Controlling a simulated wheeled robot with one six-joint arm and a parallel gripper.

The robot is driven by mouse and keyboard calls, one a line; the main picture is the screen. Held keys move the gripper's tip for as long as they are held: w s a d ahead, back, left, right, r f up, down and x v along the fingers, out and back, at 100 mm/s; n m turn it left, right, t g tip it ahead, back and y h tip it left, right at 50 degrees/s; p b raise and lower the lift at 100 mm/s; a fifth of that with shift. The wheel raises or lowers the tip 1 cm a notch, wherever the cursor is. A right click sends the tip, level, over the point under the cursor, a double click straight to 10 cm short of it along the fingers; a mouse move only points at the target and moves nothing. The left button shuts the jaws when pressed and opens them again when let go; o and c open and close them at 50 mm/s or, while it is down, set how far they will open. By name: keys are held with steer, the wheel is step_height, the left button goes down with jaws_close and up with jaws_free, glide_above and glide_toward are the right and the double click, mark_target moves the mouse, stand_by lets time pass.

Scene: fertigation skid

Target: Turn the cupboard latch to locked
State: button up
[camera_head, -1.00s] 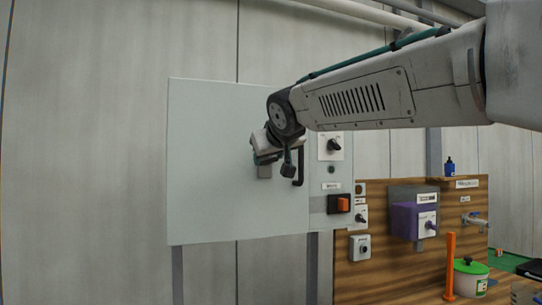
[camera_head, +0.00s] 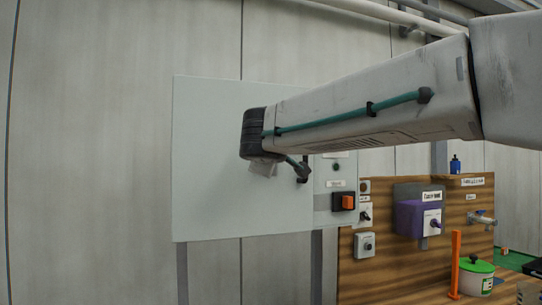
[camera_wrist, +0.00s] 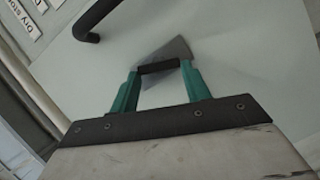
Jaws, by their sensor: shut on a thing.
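The pale grey cupboard door (camera_head: 205,190) fills the middle of the head view. Its black handle (camera_wrist: 92,20) shows at the top left of the wrist view. The latch (camera_wrist: 160,67) is a short black bar in front of a grey plate (camera_wrist: 178,48) on the door. My gripper (camera_wrist: 160,72) has two green fingers, one at each end of the bar, and is shut on the latch. In the wrist view the plate appears tilted relative to the bar. In the head view my arm hides the latch and fingertips, so the latch's setting cannot be read there.
Right of the door is a panel with an orange and black switch (camera_head: 344,202). A wooden board (camera_head: 400,250) carries a purple box (camera_head: 409,219), a grey switch box (camera_head: 364,245) and a tap (camera_head: 481,218). An orange post (camera_head: 456,262) and white pot (camera_head: 474,280) stand below.

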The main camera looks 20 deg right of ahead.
steer(key=shift+a+f+n+t+h, duration=0.15)
steer(key=shift+n+t+h, duration=0.15)
steer(key=shift+n, duration=0.65)
steer(key=shift+d+f+n+t+h, duration=0.1)
steer(key=shift+f+n+t+h, duration=0.15)
steer(key=shift+n, duration=0.7)
steer(key=o, duration=1)
steer(key=shift+s+r, duration=0.1)
steer(key=v, duration=0.7)
steer(key=shift+s+a, duration=0.2)
steer(key=shift+s, duration=0.05)
